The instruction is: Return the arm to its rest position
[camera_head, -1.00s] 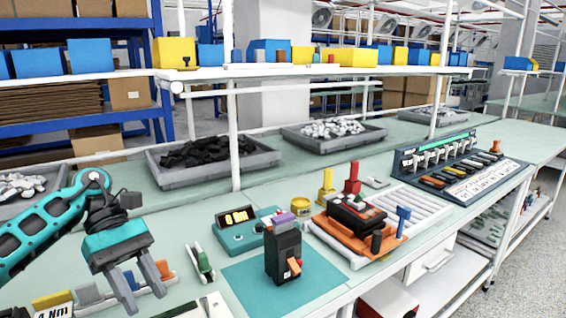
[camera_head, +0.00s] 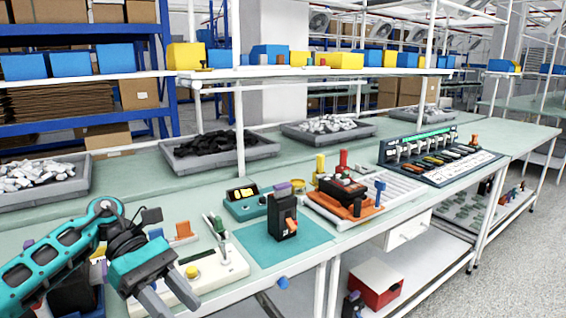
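My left arm comes in from the lower left, and its teal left gripper (camera_head: 168,300) is over the front left of the bench. Its two grey fingers point down and stand apart, with nothing seen between them; the tips run close to the picture's lower edge. A black breaker (camera_head: 283,217) with an orange lever stands upright on the teal mat (camera_head: 255,246), to the right of the gripper and apart from it. My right gripper is not in this view.
A white board (camera_head: 212,270) with a yellow button lies beside the gripper. A teal meter (camera_head: 246,208) and an orange fixture (camera_head: 340,207) stand farther back. Grey bins (camera_head: 225,158) line the rear. A red box (camera_head: 376,285) sits on the lower shelf.

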